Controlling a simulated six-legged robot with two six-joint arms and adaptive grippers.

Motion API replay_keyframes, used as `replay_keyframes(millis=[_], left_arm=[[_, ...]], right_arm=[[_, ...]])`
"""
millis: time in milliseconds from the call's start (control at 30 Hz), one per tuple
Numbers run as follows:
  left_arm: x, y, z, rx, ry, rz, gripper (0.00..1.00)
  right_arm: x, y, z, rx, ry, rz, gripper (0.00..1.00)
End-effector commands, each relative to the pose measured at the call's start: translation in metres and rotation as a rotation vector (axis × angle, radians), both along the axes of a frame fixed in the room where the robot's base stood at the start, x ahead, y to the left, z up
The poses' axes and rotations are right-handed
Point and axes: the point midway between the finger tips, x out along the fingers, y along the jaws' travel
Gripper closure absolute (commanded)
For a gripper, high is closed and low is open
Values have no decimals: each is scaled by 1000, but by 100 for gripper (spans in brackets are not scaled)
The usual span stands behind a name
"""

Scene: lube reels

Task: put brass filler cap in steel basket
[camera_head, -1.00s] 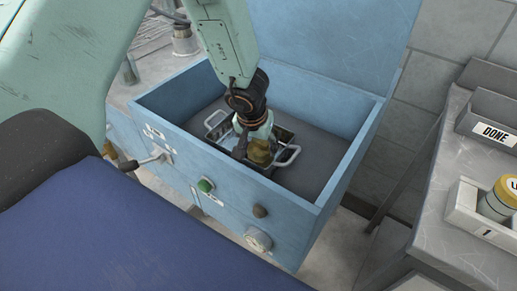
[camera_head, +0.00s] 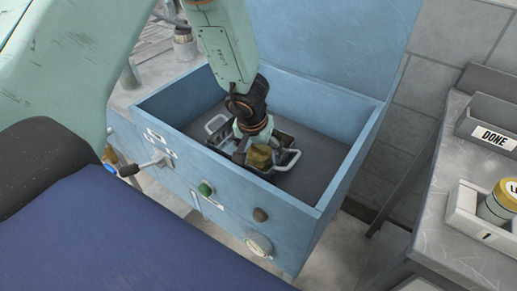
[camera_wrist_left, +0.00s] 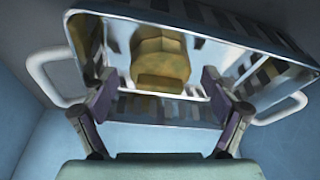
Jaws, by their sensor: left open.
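The brass filler cap (camera_head: 260,156) is a faceted yellow-brown piece; it also shows in the left wrist view (camera_wrist_left: 160,62). It sits inside the steel basket (camera_head: 284,142), a shiny slotted tray with two pale handles, whose wall fills the left wrist view (camera_wrist_left: 215,22). The basket stands on the dark floor of the blue box. My left gripper (camera_head: 249,150) reaches down into the basket from above. Its fingers (camera_wrist_left: 158,84) are apart on either side of the cap, with visible gaps. The cap's underside is hidden. My right gripper is out of view.
The blue box (camera_head: 230,175) has high walls around the basket and a raised lid (camera_head: 330,35) behind. A grey bench at right holds a DONE bin (camera_head: 490,136) and a tray (camera_head: 468,218) with a yellow-capped container (camera_head: 499,203). The box floor right of the basket is clear.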

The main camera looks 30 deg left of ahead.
Motion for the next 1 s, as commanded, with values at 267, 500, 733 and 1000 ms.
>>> replay_keyframes(millis=[267,500,733,1000], left_arm=[[-8,-2,37,0,-1,-1,14],[-18,-3,72,0,-1,0,14],[-27,-5,101,0,0,-1,14],[-33,-6,118,0,0,1,14]], right_arm=[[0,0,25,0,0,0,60],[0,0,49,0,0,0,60],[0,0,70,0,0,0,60],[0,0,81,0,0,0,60]])
